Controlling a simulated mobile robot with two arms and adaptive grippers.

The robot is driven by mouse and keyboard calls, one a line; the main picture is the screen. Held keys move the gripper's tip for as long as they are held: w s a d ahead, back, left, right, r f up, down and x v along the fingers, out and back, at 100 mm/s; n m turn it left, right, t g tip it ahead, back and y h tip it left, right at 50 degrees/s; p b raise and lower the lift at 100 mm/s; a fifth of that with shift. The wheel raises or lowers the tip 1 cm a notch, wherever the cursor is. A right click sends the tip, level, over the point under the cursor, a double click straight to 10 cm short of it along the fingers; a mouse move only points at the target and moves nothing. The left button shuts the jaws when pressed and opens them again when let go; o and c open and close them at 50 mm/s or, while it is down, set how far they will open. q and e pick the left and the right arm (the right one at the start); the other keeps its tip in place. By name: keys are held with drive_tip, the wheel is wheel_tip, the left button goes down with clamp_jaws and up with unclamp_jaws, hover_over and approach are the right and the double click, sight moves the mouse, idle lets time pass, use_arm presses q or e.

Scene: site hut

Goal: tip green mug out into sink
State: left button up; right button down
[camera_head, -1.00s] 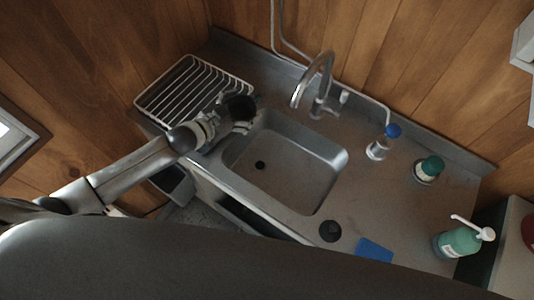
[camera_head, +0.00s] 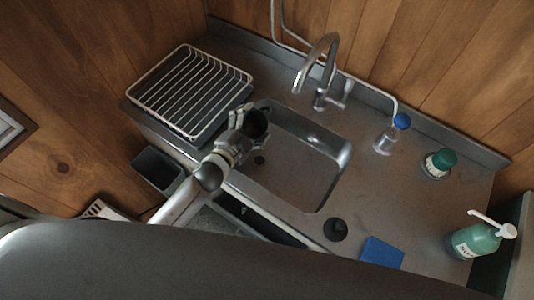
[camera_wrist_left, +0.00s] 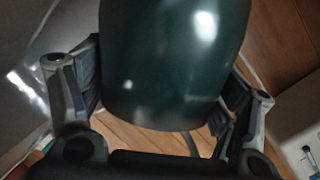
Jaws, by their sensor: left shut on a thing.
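My left gripper (camera_head: 246,116) is shut on the green mug (camera_wrist_left: 170,60). In the wrist view the mug's dark green, glossy side fills the space between the two fingers. In the head view the mug (camera_head: 257,124) looks nearly black, and its open end seems to show. It is over the left end of the steel sink (camera_head: 305,175). Its exact tilt and contents cannot be told. The basin's drain shows just below the mug. My right gripper is not in view.
A wire drying rack (camera_head: 190,92) stands left of the sink. The tap (camera_head: 318,62) arches behind the basin.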

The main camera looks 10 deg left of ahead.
sight(266, 120)
use_arm(q)
drive_tip(key=f+b, duration=0.1)
drive_tip(key=b, duration=0.1)
drive_tip(key=m+b, duration=0.1)
drive_tip(key=b, duration=0.1)
drive_tip(key=shift+s+d+f+t, duration=0.15)
drive_tip(key=shift+d+f+t, duration=0.05)
drive_tip(key=shift+f+t, duration=0.2)
drive_tip(key=shift+d+r+m+y+b, duration=0.1)
drive_tip(key=shift+r+m+y+b, duration=0.25)
drive_tip(key=shift+m+b, duration=0.4)
drive_tip(key=shift+s+d+r+t+b, duration=0.15)
drive_tip(key=shift+t+b, duration=0.15)
drive_tip(key=shift+b, duration=0.25)
drive_tip(key=shift+s+d+r+m+t+b, duration=0.3)
drive_tip(key=shift+s+d+m+b, duration=0.25)
drive_tip(key=shift+m+b, duration=0.4)
drive_tip(key=shift+d+r+b, duration=0.1)
drive_tip(key=shift+d+b, duration=0.05)
drive_tip(key=shift+b, duration=0.25)
drive_tip(key=shift+r+m+t+b, duration=0.1)
drive_tip(key=shift+m+t+b, duration=0.25)
drive_tip(key=shift+m, duration=0.15)
drive_tip(key=shift+d, duration=0.15)
